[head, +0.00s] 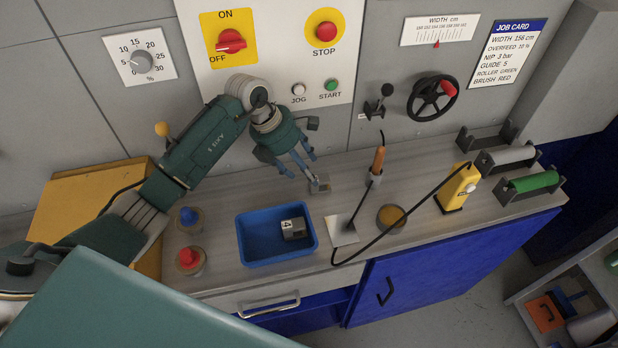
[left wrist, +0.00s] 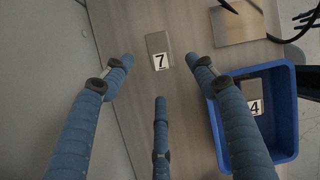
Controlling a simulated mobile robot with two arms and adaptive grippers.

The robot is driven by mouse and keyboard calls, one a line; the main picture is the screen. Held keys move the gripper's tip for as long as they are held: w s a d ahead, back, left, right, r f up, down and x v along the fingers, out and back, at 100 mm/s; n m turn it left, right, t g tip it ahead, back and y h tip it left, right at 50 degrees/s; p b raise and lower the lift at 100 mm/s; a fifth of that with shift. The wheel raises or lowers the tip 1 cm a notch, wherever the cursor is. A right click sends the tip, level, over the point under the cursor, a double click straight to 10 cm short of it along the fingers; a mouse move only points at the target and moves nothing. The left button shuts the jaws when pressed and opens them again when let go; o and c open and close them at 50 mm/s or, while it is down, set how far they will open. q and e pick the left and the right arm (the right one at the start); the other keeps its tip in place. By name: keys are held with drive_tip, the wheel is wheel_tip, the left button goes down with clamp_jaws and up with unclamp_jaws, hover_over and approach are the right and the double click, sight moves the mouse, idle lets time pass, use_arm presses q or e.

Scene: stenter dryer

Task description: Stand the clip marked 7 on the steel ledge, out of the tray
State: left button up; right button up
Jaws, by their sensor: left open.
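The clip marked 7 (left wrist: 158,43) is a small grey block with a white number label, on the steel ledge (head: 345,200) outside the blue tray. In the head view the clip (head: 320,187) shows just beyond the tray, beside my left fingertips. My left gripper (head: 304,171) is open and empty over the ledge. In the left wrist view its fingers (left wrist: 160,76) are spread, with the clip between and just beyond the tips; I see no grip on it. The blue tray (head: 242,240) holds a grey clip marked 4 (head: 294,229). My right gripper is out of view.
A metal plate (head: 342,231), an orange-handled tool (head: 378,160) with a black cable, and an amber dish (head: 391,216) lie right of the tray. Blue (head: 188,217) and red (head: 189,259) knobs stand left of it. A yellow device (head: 457,187) stands farther right.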

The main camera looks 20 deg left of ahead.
use_arm(q)
drive_tip(key=b+v, duration=0.1)
drive_tip(key=v, duration=0.6)
drive_tip(key=shift+s, duration=0.15)
